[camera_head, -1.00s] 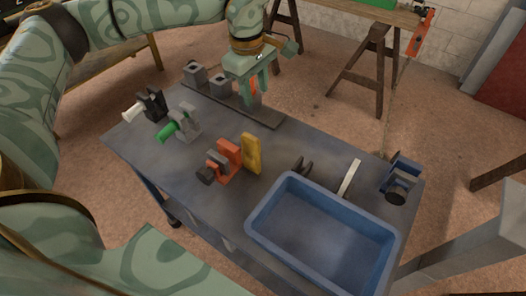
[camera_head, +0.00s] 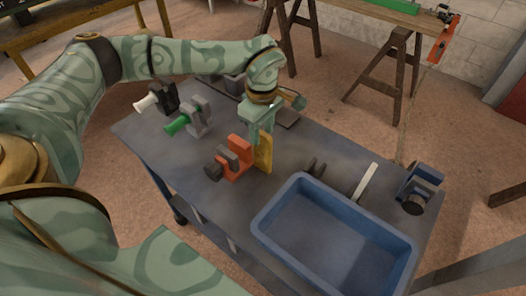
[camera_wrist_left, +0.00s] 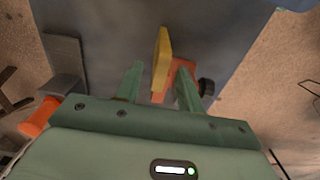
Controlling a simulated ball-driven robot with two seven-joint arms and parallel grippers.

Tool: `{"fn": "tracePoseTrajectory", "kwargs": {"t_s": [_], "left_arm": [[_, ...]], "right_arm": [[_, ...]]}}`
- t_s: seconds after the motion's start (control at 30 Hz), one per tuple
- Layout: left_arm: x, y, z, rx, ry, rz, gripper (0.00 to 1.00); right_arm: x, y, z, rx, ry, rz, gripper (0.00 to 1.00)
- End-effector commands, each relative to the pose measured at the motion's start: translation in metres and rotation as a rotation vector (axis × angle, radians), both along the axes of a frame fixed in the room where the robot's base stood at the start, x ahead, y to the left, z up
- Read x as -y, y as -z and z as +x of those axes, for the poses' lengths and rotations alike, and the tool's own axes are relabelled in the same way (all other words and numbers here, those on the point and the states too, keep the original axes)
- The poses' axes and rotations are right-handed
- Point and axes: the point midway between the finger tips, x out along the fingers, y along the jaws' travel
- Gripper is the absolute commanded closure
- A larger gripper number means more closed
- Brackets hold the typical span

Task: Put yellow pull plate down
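The yellow pull plate (camera_head: 265,156) stands upright on the grey bench (camera_head: 235,192), just behind the orange clamp (camera_head: 239,164). My left gripper (camera_head: 262,139) points down over the plate and hides part of it in the head view. In the left wrist view the gripper (camera_wrist_left: 159,87) is open. The yellow plate (camera_wrist_left: 161,58) shows beyond and between its two fingers, with visible gaps on both sides. I cannot tell whether the plate reaches in between the fingertips. My right gripper is in neither view.
A blue tray (camera_head: 262,225) fills the front right of the bench. A dark small holder (camera_head: 316,169), a pale strip (camera_head: 365,181) and a blue clamp (camera_head: 418,188) are near it. Green-handled (camera_head: 191,119) and white-handled (camera_head: 158,99) clamps stand left. An orange cylinder (camera_wrist_left: 40,117) lies beside my gripper.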

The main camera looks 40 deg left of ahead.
Motion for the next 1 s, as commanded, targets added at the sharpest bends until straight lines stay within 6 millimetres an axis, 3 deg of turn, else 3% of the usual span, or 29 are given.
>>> {"fn": "tracePoseTrajectory", "kwargs": {"t_s": [0.03, 0.13, 0.37, 0.53, 1.0], "left_arm": [[0.001, 0.014, -0.001, -0.006, 0.0, -0.001, 0.62], [0.001, 0.029, -0.001, -0.005, 0.0, 0.0, 0.62], [0.001, 0.03, 0.0, 0.0, 0.001, 0.0, 0.62], [0.0, 0.03, -0.001, 0.0, 0.001, 0.0, 1.0], [0.0, 0.03, -0.001, 0.0, 0.001, 0.0, 1.0]], "right_arm": [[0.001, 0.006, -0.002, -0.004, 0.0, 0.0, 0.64], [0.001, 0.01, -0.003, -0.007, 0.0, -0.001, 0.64], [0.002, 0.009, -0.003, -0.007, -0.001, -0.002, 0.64], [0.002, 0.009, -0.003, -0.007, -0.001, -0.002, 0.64], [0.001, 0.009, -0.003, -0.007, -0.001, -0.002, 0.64]]}}
